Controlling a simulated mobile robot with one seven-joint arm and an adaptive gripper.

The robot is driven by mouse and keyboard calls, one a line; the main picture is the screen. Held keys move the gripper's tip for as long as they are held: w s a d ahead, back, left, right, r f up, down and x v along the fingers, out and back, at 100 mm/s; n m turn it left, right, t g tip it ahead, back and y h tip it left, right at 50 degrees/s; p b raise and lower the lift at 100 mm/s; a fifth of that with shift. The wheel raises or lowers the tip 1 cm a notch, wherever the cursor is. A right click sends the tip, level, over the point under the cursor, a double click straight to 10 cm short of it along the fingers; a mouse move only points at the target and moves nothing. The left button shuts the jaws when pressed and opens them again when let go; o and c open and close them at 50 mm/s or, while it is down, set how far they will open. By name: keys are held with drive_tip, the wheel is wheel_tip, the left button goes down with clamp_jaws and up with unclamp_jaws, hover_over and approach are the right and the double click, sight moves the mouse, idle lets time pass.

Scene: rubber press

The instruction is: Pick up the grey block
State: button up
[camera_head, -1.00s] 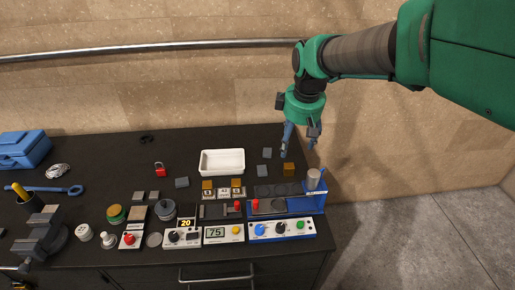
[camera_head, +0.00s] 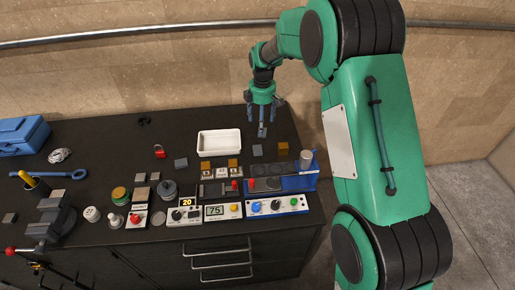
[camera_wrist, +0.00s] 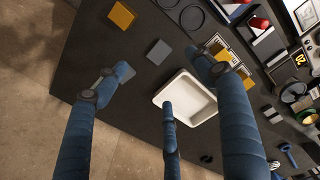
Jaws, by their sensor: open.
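Several flat grey blocks lie on the black bench, and I cannot tell which one the task means. A third grey block (camera_head: 181,162) lies left of the white tray. My gripper (camera_head: 262,116) is open, with its blue fingers (camera_wrist: 165,85) spread above the bench and nothing held.
The white tray (camera_head: 219,133) stands close left of my gripper. An ochre block (camera_head: 283,148) lies to the right. The blue press station (camera_head: 285,184), control boxes (camera_head: 223,211) and a red padlock (camera_head: 159,151) are also on the bench. The bench's back right is mostly bare.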

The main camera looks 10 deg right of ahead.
drive_tip(key=n+p, duration=0.1)
drive_tip(key=n, duration=0.1)
hover_over(257, 149)
wheel_tip(257, 149, down, 5)
drive_tip(key=shift+d+r, duration=0.1)
drive_tip(key=shift+d, duration=0.05)
drive_tip(key=shift+f, duration=4.3)
drive_tip(key=shift+f, duration=0.15)
drive_tip(key=shift+f, duration=2.45)
drive_tip(key=shift+w, duration=0.1)
drive_tip(key=c, duration=1.7)
drive_tip(key=shift+c, duration=0.2)
drive_tip(key=shift+r, duration=0.15)
